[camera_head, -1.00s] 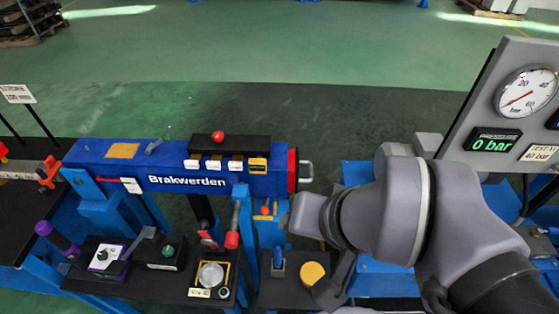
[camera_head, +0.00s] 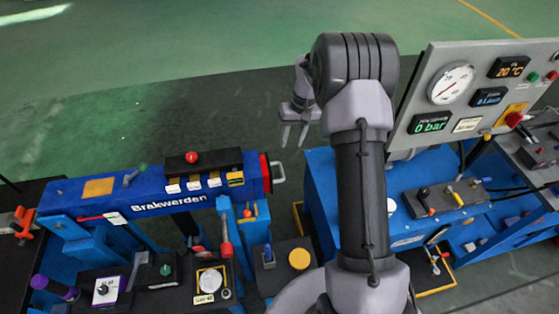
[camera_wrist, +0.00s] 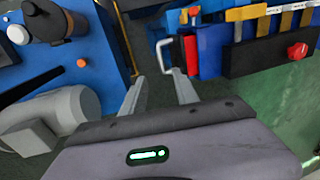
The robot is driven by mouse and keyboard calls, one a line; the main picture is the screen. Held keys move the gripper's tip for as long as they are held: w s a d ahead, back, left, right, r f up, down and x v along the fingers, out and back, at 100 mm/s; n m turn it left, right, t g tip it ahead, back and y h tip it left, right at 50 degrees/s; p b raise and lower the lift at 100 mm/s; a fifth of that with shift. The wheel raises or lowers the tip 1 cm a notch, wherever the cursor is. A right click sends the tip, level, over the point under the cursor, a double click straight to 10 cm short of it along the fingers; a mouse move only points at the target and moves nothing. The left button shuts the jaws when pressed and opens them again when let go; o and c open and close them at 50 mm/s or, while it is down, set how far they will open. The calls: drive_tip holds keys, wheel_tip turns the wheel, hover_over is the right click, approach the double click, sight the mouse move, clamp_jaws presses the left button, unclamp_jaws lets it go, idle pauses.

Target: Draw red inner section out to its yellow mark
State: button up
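The blue boom (camera_head: 150,190) marked "Brakwerden" lies on blue stands at left. The red inner section (camera_head: 265,172) shows only as a short red end at its right, with a metal pull handle (camera_head: 280,172) on it. No yellow mark shows on the red part. My gripper (camera_head: 294,135) points down, open and empty, apart from the handle and to its upper right in the head view. In the wrist view, my open fingers (camera_wrist: 158,80) are below the handle (camera_wrist: 166,52) and the red end (camera_wrist: 191,55), with nothing between them.
A black box with a red knob (camera_head: 192,158) sits on the boom. A gauge panel (camera_head: 470,95) reading 0 bar stands at right above a blue bench (camera_head: 325,190). Control boxes with knobs (camera_head: 165,270) stand in front of the boom. Open green floor lies behind.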

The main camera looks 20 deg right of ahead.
sight(282, 172)
drive_tip(key=a+f+b, duration=0.1)
drive_tip(key=f, duration=0.8)
drive_tip(key=a+f+b, duration=0.1)
drive_tip(key=f, duration=0.4)
drive_tip(key=shift+w+a+f+b, duration=0.25)
drive_tip(key=shift+a+f+b, duration=0.05)
clamp_jaws()
idle(0.4)
